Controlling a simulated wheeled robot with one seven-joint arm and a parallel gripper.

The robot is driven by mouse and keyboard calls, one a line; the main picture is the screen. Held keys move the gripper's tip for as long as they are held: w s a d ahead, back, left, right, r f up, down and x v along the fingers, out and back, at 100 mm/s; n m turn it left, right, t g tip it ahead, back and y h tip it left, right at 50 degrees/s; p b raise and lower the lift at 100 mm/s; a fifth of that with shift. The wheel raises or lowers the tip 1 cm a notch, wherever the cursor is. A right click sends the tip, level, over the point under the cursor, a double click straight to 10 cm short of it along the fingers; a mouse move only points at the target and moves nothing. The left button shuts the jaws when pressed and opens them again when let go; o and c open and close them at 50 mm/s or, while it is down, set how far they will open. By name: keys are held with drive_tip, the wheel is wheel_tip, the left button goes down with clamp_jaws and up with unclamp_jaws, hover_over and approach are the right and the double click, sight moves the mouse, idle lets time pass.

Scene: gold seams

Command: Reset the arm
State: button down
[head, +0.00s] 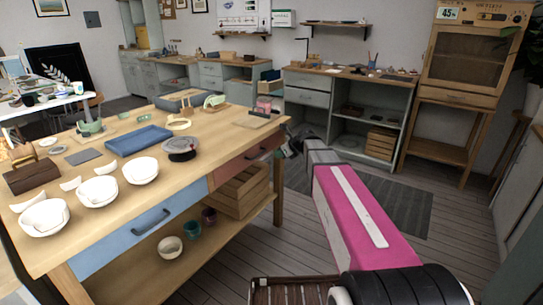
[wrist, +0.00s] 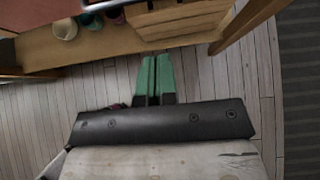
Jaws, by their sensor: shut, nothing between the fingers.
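My arm, pink and grey, reaches forward in the head view, to the right of the wooden workbench (head: 215,130). My gripper (wrist: 153,62) shows in the wrist view as two green fingers side by side, shut with nothing between them. It is over the plank floor, beside the bench's lower shelf (wrist: 100,60). In the head view the fingers cannot be made out clearly at the arm's far end.
The bench holds white bowls (head: 97,190), a blue tray (head: 138,140) and a dark round item (head: 181,149). A wooden crate (head: 238,190) and cups stand on its lower shelf. Grey cabinets (head: 345,110) and a wooden cabinet (head: 470,70) line the back. A rug (head: 400,208) lies right.

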drive_tip(key=v, duration=0.6)
drive_tip(key=s+d+f+n+g+h, duration=0.3)
drive_tip(key=s+d+f+n+h, duration=0.1)
drive_tip(key=s+f+n, duration=0.6)
drive_tip(key=s+d+f+n+g+h, duration=0.3)
drive_tip(key=s+f+n, duration=0.7)
drive_tip(key=s+n, duration=0.5)
drive_tip(key=shift+s+d+h, duration=0.3)
drive_tip(key=shift+d+h, duration=0.3)
drive_tip(key=shift+d, duration=0.1)
